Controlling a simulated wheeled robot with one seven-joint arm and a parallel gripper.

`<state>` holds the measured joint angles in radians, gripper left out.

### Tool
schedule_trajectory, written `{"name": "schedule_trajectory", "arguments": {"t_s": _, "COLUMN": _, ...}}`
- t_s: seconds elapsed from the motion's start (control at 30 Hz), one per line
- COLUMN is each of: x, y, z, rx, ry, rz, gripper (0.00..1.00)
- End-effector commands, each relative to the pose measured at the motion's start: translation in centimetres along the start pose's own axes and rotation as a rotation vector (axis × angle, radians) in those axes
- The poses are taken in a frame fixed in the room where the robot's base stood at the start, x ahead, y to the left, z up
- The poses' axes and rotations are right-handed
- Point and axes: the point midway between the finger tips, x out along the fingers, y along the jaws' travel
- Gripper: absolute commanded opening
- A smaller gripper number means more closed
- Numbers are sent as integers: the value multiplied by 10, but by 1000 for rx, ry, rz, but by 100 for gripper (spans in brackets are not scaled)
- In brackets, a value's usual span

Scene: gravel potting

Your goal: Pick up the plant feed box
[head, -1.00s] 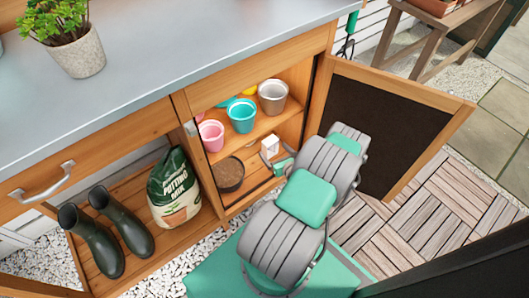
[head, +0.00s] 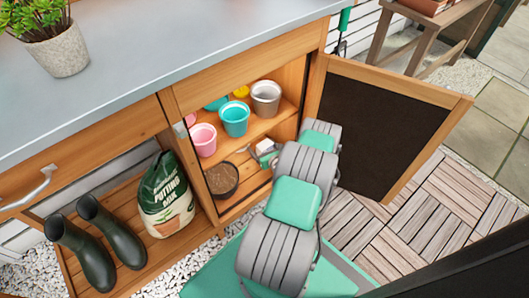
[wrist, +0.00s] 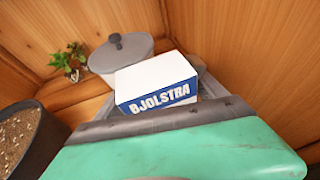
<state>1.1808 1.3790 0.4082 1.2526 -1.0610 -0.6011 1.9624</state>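The plant feed box is a small white box with a blue band reading BJOLSTRA, upright in the wrist view (wrist: 157,82). In the head view the box (head: 265,146) is small and partly hidden, low inside the open cabinet. My gripper (head: 260,154) reaches into the cabinet at the box. Its grey fingers look spread to either side of the box, with a gap at the left in the head view. In the wrist view the gripper's teal body fills the foreground and hides the box's lower part; finger contact is not visible.
A dark pot of soil (head: 222,179) stands left of the gripper. A grey lidded container (wrist: 120,55) and a small plant (wrist: 68,62) are behind the box. A shelf with pots (head: 234,119) is above. The open door (head: 385,125) stands to the right.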

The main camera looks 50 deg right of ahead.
Motion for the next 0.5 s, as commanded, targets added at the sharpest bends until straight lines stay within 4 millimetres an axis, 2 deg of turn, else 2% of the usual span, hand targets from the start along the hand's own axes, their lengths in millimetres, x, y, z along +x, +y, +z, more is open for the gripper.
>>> {"name": "schedule_trajectory", "arguments": {"t_s": 0.07, "x": 0, "y": 0, "z": 0, "rx": 0, "ry": 0, "rz": 0, "gripper": 73}}
{"name": "schedule_trajectory", "arguments": {"t_s": 0.5, "x": 0, "y": 0, "z": 0, "rx": 0, "ry": 0, "rz": 1, "gripper": 37}}
